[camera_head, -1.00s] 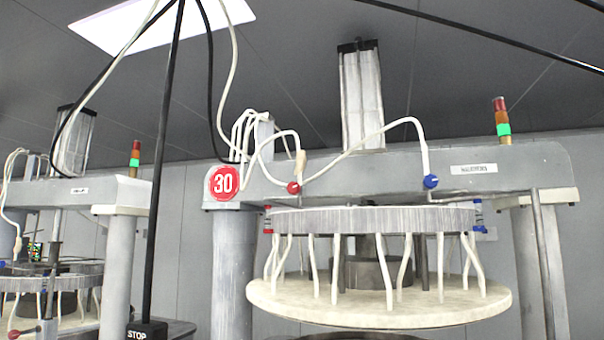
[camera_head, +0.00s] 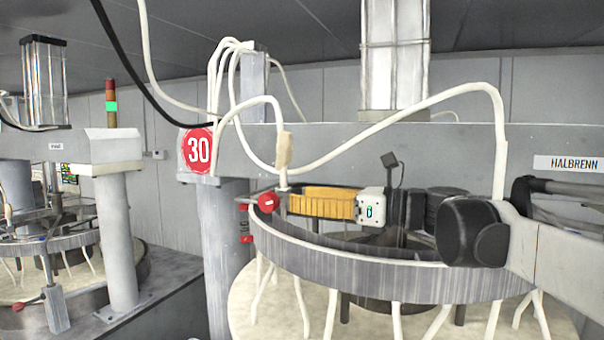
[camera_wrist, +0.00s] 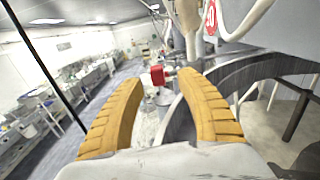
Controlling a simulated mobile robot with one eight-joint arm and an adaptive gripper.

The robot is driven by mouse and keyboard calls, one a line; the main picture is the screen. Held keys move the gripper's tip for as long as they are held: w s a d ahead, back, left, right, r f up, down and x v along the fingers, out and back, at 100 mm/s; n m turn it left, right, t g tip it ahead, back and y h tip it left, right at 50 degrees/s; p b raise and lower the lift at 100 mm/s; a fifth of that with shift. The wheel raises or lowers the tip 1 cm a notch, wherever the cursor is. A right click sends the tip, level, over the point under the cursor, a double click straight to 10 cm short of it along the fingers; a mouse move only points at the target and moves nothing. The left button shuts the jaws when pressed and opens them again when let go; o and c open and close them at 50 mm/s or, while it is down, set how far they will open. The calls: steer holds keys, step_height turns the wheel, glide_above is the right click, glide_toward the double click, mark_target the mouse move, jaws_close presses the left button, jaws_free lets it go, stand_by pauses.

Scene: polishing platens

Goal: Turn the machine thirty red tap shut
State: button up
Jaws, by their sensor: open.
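The red tap (camera_head: 266,202) of machine 30 sits at the lower end of a white hose, at the left rim of the ring. Its small lever points left in the head view. It also shows as a red block (camera_wrist: 157,75) between the fingertips in the wrist view. My gripper (camera_head: 289,203), with yellow ribbed fingers, reaches from the right, its tips just right of the tap. In the wrist view my gripper (camera_wrist: 160,78) is open, a finger on each side of the tap and a little short of it. Whether either finger touches it is unclear.
The round red 30 sign (camera_head: 197,150) is on the beam above left. The grey slotted ring (camera_head: 370,270) curves below my arm. White hoses (camera_head: 390,120) loop above the tap. Another machine (camera_head: 110,180) stands at the left, with a red-knobbed lever (camera_head: 18,307).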

mark_target(274, 195)
steer(key=x, duration=0.2)
steer(key=p+x, duration=0.1)
steer(key=x, duration=0.4)
steer(key=shift+s+a+r+p, duration=0.1)
steer(key=shift+s+a+p, duration=0.1)
steer(key=shift+a+p, duration=0.15)
jaws_close()
